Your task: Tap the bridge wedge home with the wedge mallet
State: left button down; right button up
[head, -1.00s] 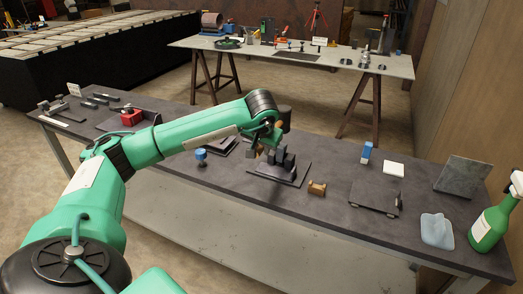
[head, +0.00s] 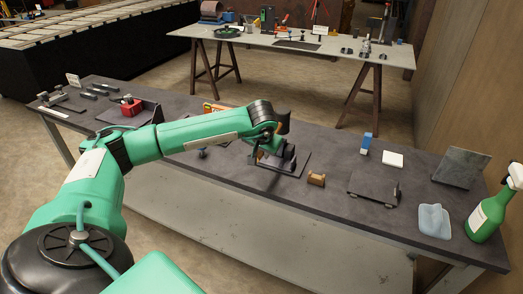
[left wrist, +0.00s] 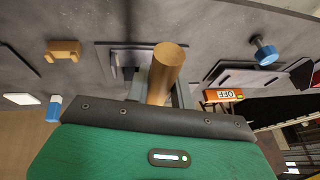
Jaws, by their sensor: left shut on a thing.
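My left gripper (head: 264,148) is low over a dark steel plate (head: 296,165) with upright dark blocks (head: 288,153). My arm covers part of these blocks in the head view. In the left wrist view my left gripper (left wrist: 160,92) is shut on a round wooden piece, which I take for the wedge mallet (left wrist: 168,62). The mallet's other end is hidden, and I cannot tell whether it touches the blocks. The plate (left wrist: 101,62) also shows behind the mallet. I cannot make out the bridge wedge separately. My right gripper is not in view.
A wooden block (head: 316,179) lies right of the plate, with a dark flat plate (head: 372,187) farther right. A blue-capped piece (left wrist: 265,52) and an orange OFF sign (left wrist: 223,95) are on the other side. A spray bottle (head: 490,208) stands at the right end.

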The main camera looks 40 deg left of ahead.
pick_arm(q)
notch_tip(320, 180, up, 8)
jog(key=p, duration=0.4)
dwell(0.4)
